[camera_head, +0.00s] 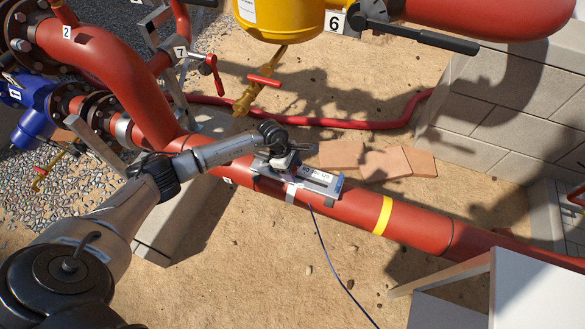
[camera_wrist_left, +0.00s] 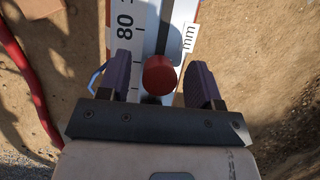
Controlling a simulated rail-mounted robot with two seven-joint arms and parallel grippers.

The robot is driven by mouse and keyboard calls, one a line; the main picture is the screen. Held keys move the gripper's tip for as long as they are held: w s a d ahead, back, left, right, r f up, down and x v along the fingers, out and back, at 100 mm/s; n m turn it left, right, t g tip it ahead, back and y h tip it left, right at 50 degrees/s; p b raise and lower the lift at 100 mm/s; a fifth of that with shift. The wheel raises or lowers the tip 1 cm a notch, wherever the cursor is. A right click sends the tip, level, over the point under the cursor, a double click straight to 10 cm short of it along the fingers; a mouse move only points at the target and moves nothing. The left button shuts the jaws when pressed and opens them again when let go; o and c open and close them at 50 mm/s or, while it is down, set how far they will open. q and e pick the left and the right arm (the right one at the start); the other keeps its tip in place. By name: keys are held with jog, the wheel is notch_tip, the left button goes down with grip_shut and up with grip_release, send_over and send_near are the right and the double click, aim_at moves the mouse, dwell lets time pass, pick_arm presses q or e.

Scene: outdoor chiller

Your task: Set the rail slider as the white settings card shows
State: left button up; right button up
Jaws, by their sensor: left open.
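The rail with its printed scale (camera_head: 322,178) sits on top of the long red pipe in the head view. In the left wrist view the white scale strip (camera_wrist_left: 126,50) shows "80", and "mm" stands at its right. A round red knob (camera_wrist_left: 160,70), which appears to be the slider's, lies over the rail's dark slot. My left gripper (camera_head: 284,160) is over the rail's left part. In the wrist view its two dark fingers (camera_wrist_left: 161,88) are open on either side of the knob, with gaps visible. The slider's exact reading is hidden. I cannot make out the settings card. My right gripper is out of view.
The red pipe (camera_head: 415,230) with a yellow band runs to the lower right. A yellow vessel (camera_head: 280,15) and a red-handled valve (camera_head: 262,82) stand behind the rail. Flat bricks (camera_head: 385,163) lie beyond it. A thin dark cable (camera_head: 335,268) hangs in front. A white-topped stand (camera_head: 540,290) is at lower right.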

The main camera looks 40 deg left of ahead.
pick_arm(q)
jog(key=shift+r, duration=0.15)
jog(key=p+v, duration=0.4)
jog(key=v, duration=0.9)
jog(key=shift+r, duration=0.25)
jog(key=shift+a, duration=0.15)
